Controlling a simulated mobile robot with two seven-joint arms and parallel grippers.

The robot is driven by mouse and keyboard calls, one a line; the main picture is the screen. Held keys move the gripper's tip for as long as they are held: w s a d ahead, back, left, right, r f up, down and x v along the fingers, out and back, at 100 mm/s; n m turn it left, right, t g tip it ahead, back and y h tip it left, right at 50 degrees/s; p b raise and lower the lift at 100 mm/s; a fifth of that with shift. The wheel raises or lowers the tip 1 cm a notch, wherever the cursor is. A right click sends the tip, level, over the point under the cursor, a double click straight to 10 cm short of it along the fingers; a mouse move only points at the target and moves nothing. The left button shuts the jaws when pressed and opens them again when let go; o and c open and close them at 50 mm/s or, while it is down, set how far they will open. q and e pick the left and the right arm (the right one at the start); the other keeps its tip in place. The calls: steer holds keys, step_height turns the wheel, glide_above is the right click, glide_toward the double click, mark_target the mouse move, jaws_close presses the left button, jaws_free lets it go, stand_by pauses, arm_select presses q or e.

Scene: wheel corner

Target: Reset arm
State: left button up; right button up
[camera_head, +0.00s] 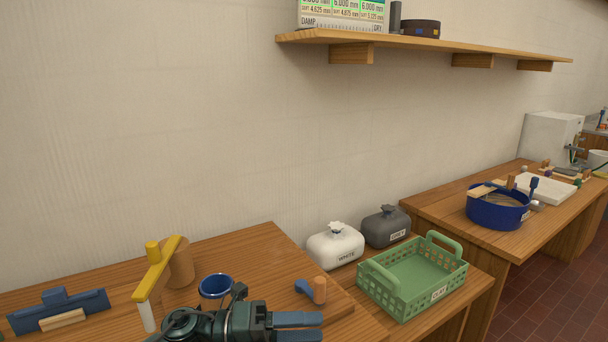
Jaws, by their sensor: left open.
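My left gripper (322,327) reaches in along the bottom edge of the head view. It points to the right over the front of the left wooden table (240,247). Its two dark grey-blue fingers are apart, with nothing seen between them. My right gripper does not show.
A blue-and-wood tool (312,290) lies near the table's right edge. A yellow-topped stand (158,268) and a blue tool (58,310) are at left. A green basket (413,282), a white bag (335,245) and a grey bag (386,227) sit lower right. A shelf (430,46) overhangs.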

arm_select(q)
steer(key=s+a+f+m+t+y, duration=0.3)
steer(key=f+m, duration=0.4)
steer(key=m, duration=0.5)
steer(key=s+a+f+m+t+y+p, duration=0.1)
steer(key=s+a+f+m+t+y, duration=0.2)
steer(key=s+a+f+m+y, duration=0.3)
steer(key=s+a+f+m+t+y+p, duration=0.1)
steer(key=s+a+f+m+t+y, duration=0.3)
steer(key=f+m, duration=0.5)
steer(key=s+a+m+y, duration=0.1)
steer(key=s+m+y, duration=0.1)
steer(key=m, duration=0.6)
steer(key=shift+s+a+f+m, duration=0.2)
steer(key=shift+s+m, duration=0.1)
steer(key=shift+s, duration=0.3)
